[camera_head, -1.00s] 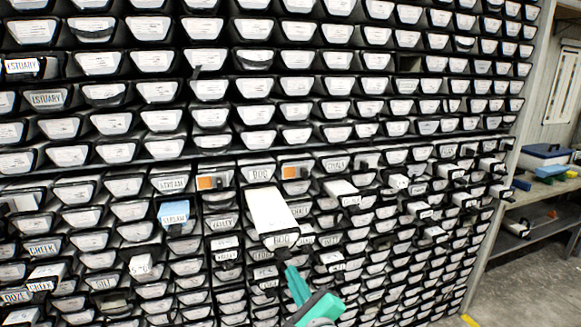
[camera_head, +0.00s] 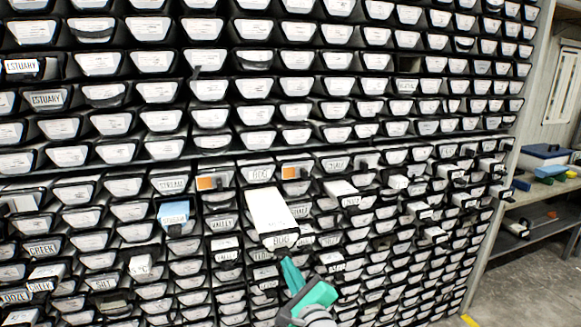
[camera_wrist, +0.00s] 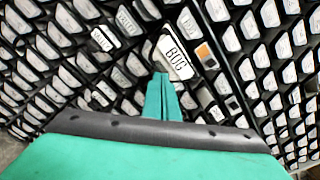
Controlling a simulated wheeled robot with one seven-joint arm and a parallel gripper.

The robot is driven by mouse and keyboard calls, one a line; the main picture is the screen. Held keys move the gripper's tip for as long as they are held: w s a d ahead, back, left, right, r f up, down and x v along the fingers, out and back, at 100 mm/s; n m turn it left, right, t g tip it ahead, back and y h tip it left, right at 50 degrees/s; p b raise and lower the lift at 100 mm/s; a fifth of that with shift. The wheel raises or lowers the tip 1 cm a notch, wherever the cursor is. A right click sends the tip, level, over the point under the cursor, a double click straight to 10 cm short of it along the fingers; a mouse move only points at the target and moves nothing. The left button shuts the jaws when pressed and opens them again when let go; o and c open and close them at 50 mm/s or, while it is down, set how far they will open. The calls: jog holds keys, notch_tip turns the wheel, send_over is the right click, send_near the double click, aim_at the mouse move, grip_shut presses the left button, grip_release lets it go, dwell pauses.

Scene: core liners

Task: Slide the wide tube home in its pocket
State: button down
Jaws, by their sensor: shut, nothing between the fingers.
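The wide tube (camera_head: 268,208) is a long white box-like tube standing far out of the rack, with a BOG label on its front end. Its back end enters a pocket (camera_head: 260,173) whose upper label seems to read BOG too. My green gripper (camera_head: 286,262) is just below the tube's front end, fingers together and empty. In the wrist view, the fingertips (camera_wrist: 160,82) are close below the BOG end face (camera_wrist: 175,57). I cannot tell whether they touch it. The pocket's inside is hidden by the tube.
Orange-marked boxes (camera_head: 206,183) and (camera_head: 296,173) sit either side of the pocket. A blue-topped tube (camera_head: 174,214) sticks out to the left. Several white tubes (camera_head: 340,188) protrude on the right. A shelf with bins (camera_head: 545,155) stands at the far right, beside open floor.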

jog(key=shift+v, duration=6.95)
jog(key=s+f+n+g+h, duration=0.1)
jog(key=s+f+n+h, duration=0.25)
jog(key=s+f, duration=0.55)
jog(key=s+f+n+h, duration=0.2)
jog(key=s+f+n, duration=0.25)
jog(key=f, duration=0.85)
jog(key=s+a+f+n, duration=0.2)
jog(key=s+n, duration=0.5)
jog(key=s, duration=0.4)
jog(key=s+a+f+n, duration=0.2)
jog(key=s+n, duration=0.6)
jog(key=s, duration=0.3)
jog(key=shift+g, duration=0.4)
jog(key=shift+w, duration=0.1)
